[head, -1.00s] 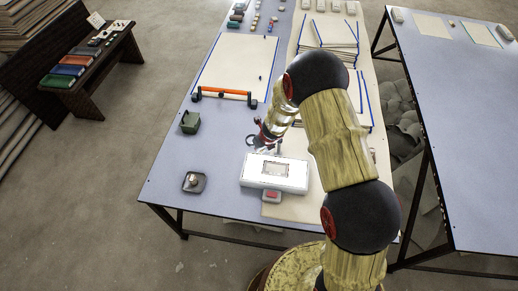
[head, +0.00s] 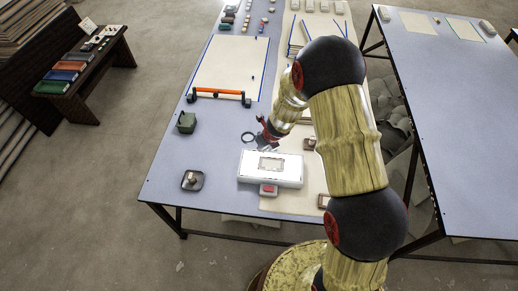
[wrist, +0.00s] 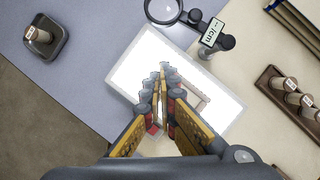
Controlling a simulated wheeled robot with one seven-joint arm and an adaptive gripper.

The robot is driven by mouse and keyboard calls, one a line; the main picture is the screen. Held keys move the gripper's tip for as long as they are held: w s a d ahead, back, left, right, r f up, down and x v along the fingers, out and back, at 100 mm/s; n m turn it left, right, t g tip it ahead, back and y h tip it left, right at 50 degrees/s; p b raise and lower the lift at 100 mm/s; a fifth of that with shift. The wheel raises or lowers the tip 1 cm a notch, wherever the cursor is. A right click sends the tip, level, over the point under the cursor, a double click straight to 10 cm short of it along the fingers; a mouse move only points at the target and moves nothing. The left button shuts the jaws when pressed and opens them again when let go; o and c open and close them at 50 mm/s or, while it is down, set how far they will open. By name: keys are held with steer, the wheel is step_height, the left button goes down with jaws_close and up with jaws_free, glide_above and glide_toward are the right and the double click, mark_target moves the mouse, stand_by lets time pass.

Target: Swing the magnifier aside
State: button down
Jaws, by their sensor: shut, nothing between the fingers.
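The magnifier (head: 248,137) is a dark-rimmed round lens at the far edge of a white lit box (head: 255,178). In the wrist view its lens (wrist: 163,10) is at the top, with an arm running right past a "/cm" label (wrist: 212,32) to a dark round knob. The lens lies outside the box (wrist: 125,62), beyond its far edge. My gripper (head: 263,141) is beside the lens, to its right in the head view. In the wrist view my gripper (wrist: 160,70) is shut and empty, over the box and apart from the lens. The fingers hide part of a framed rectangle on the box.
A dark tray with a stamp-like object (head: 192,181) stands left of the box, a green block (head: 186,122) further back. A rack of wooden pegs (wrist: 290,97) is at right in the wrist view. The blue table between tray and box is clear.

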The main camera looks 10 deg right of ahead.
steer(key=p+v, duration=0.1)
steer(key=v, duration=0.2)
steer(key=shift+r, duration=0.1)
stand_by(0.5)
